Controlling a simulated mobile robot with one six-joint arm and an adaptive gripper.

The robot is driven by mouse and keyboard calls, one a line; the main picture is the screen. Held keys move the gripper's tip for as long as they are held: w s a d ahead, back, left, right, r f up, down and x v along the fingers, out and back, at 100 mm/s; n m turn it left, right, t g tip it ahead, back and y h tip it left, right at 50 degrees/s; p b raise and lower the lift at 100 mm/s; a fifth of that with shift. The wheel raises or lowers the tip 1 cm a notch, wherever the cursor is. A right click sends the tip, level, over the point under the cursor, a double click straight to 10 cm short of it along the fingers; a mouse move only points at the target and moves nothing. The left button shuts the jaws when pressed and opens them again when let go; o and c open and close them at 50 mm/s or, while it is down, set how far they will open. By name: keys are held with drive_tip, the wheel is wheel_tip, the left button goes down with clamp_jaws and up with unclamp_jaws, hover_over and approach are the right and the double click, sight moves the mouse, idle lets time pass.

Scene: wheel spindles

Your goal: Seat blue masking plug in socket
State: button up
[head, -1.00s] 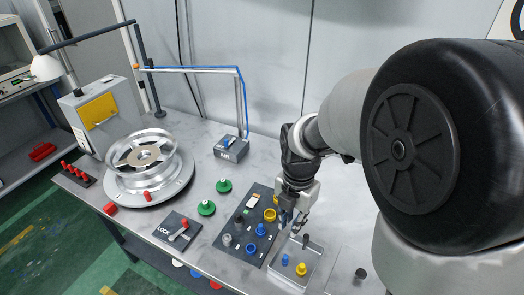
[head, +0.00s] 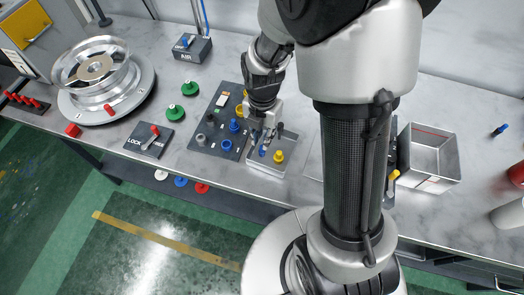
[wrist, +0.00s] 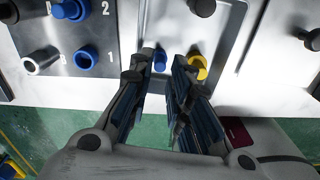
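A small blue plug (head: 263,150) is in the metal tray (head: 289,160) beside a yellow plug (head: 279,156). In the wrist view the blue plug (wrist: 160,58) shows between and beyond my fingertips, with the yellow plug (wrist: 197,68) just right of them. My gripper (head: 265,135) points down over the tray, its fingers apart; the wrist view also shows the open gripper (wrist: 163,65). No contact with the blue plug is visible. The dark socket panel (head: 202,140) is left of the tray. It bears a blue ring-shaped socket (wrist: 83,60) near the mark 1 and another blue piece (wrist: 70,8) near 2.
Two green knobs (head: 175,112) and a LOCK plate (head: 149,140) with a red handle lie left of the panel. A wheel on a turntable (head: 95,105) is farther left. An empty metal bin (head: 430,155) stands right of my arm.

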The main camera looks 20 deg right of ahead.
sight(262, 151)
drive_tip(key=f+b, duration=0.1)
drive_tip(key=f, duration=0.1)
drive_tip(key=f+b, duration=0.1)
drive_tip(key=f, duration=0.1)
drive_tip(key=shift+s+a+f, duration=0.15)
drive_tip(key=shift+s+f, duration=0.05)
drive_tip(key=shift+f, duration=0.15)
drive_tip(key=shift+r, duration=0.1)
drive_tip(key=shift+c, duration=0.5)
clamp_jaws()
